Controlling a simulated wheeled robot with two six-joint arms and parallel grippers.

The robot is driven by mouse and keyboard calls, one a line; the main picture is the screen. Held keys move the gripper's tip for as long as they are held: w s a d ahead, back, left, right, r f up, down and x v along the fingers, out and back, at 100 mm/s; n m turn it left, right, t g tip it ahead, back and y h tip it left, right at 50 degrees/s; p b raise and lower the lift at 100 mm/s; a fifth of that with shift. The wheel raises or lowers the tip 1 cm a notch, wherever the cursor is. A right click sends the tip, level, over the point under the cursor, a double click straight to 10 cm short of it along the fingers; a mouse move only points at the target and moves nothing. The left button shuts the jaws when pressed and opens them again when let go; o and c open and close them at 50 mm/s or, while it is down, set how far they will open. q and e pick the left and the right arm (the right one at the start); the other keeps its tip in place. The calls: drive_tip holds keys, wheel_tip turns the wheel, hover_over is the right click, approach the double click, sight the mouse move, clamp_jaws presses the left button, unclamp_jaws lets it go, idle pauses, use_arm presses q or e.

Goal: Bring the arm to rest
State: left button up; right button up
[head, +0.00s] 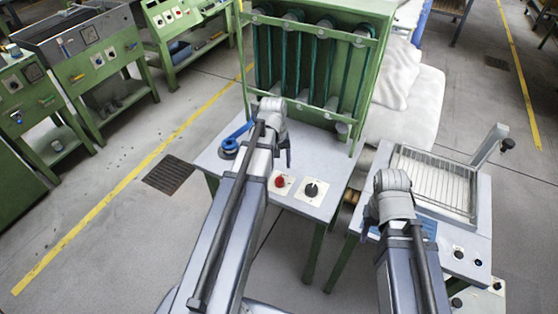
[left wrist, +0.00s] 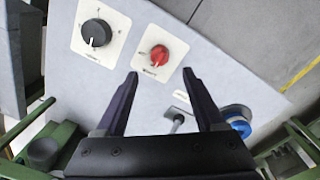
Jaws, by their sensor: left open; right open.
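My left gripper (head: 287,158) is above the grey front panel of the green machine in the head view. In the left wrist view its two dark fingers (left wrist: 160,74) are apart with nothing between them. The red knob (left wrist: 159,55) shows just beyond the fingertips, and in the head view it (head: 280,182) is just below the gripper. My right gripper (head: 368,222) is at the left edge of the grey table of the neighbouring station; its fingers are mostly hidden by my wrist, and I see no object in it.
A black knob (head: 312,189) sits right of the red one. A blue round part (head: 230,146) is on the panel's left. The green rack (head: 318,65) rises behind my left gripper. A wire grid tray (head: 435,182) lies beyond my right arm. Open floor (head: 110,235) is at left.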

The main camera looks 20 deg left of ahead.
use_arm(q)
drive_tip(key=s+d+m+y, duration=0.1)
drive_tip(key=s+d+m, duration=0.4)
drive_tip(key=d, duration=0.6)
drive_tip(key=s+d+m, duration=0.5)
drive_tip(key=s+d, duration=0.2)
drive_tip(key=d, duration=0.4)
drive_tip(key=shift+s+d+g+y, duration=0.25)
drive_tip(key=shift+s+g+y, duration=0.05)
drive_tip(key=shift+y, duration=0.1)
